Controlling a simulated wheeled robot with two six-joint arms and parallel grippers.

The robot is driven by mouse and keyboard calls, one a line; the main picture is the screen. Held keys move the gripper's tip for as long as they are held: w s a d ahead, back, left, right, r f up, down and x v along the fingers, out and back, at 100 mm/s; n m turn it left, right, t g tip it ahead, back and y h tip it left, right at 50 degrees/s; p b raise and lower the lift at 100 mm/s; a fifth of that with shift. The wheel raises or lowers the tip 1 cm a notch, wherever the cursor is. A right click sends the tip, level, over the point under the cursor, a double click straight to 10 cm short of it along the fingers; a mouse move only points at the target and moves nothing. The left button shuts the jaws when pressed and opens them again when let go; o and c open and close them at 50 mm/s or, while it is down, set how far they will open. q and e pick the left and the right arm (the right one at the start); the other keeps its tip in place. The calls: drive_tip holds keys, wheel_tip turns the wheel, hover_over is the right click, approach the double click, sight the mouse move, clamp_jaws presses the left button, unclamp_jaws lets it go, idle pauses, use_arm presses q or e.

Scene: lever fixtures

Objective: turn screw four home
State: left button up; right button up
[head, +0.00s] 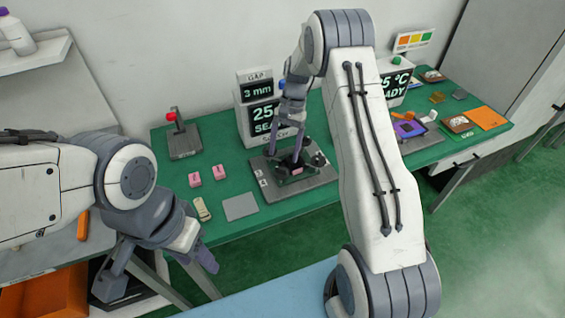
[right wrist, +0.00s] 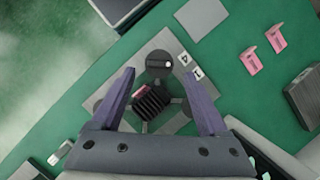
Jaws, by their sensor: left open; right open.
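A dark fixture plate (head: 322,190) lies on the green bench; it also shows in the right wrist view (right wrist: 176,45). On it sits a dark ribbed block (right wrist: 152,102) with a pink piece at its edge, ringed by several dark round-headed screws. One screw head (right wrist: 159,63) with a white dot is near the labels 4 (right wrist: 183,60) and 1 (right wrist: 196,74). My right gripper (head: 292,152) points down over the fixture; its open fingers (right wrist: 162,80) are either side of the block and that screw head. My left gripper (head: 207,260) hangs in front of the bench, away from the fixture.
Two pink brackets (head: 207,176), a tan piece (head: 202,209) and a grey pad (head: 240,206) lie left of the fixture. A red-knobbed lever (head: 183,138) stands behind them. A gap display box (head: 261,105) stands behind the fixture. More trays lie at the right.

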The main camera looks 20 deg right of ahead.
drive_tip(key=v, duration=0.5)
drive_tip(key=shift+d+r+b, duration=0.1)
drive_tip(key=shift+r+b, duration=0.2)
drive_tip(key=shift+r, duration=0.05)
